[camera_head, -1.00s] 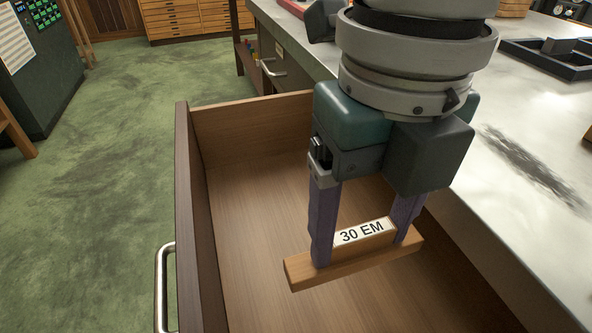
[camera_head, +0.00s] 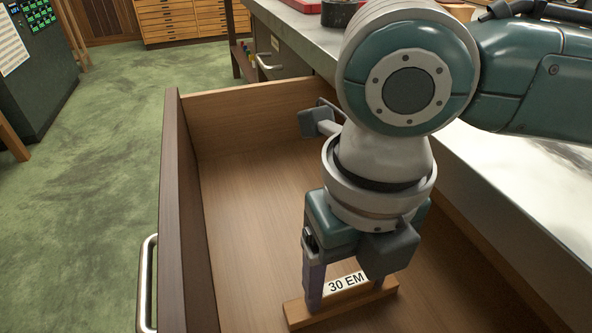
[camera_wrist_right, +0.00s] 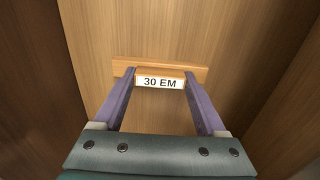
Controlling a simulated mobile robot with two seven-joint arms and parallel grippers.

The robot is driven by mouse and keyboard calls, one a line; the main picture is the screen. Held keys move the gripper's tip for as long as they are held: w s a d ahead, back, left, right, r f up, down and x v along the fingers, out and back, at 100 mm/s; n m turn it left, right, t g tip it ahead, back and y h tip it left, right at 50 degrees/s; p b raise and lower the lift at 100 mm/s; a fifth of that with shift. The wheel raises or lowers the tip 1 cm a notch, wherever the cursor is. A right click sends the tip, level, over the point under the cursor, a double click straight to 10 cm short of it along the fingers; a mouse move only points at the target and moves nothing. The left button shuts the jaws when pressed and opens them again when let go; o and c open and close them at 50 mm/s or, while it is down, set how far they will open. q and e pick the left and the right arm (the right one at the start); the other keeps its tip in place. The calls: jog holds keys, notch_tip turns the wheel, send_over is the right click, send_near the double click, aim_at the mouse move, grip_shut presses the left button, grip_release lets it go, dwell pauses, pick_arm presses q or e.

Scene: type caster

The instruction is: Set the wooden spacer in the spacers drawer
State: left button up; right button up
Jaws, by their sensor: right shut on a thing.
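The wooden spacer, a light brown bar with a white "30 EM" label, shows low in the head view (camera_head: 298,314) and in the middle of the right wrist view (camera_wrist_right: 160,73). My right gripper (camera_head: 345,287) points down into the open drawer (camera_head: 250,215) and is shut on the spacer, one purple finger at each side of the label. The spacer is inside the drawer walls, low near the drawer floor. I cannot tell whether it touches the floor. The drawer is otherwise empty where I see it. My left gripper is not in view.
The drawer's front panel (camera_head: 183,235) with a metal handle (camera_head: 147,285) stands at the left. The grey worktop (camera_head: 510,185) runs along the right side. Green floor (camera_head: 95,190) lies clear at the left. Wooden drawer cabinets (camera_head: 180,18) stand at the back.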

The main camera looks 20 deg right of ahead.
aim_at(347, 283)
jog(key=o, duration=1.3)
jog(key=shift+f, duration=0.1)
notch_tip(347, 283, up, 12)
jog(key=p, duration=0.4)
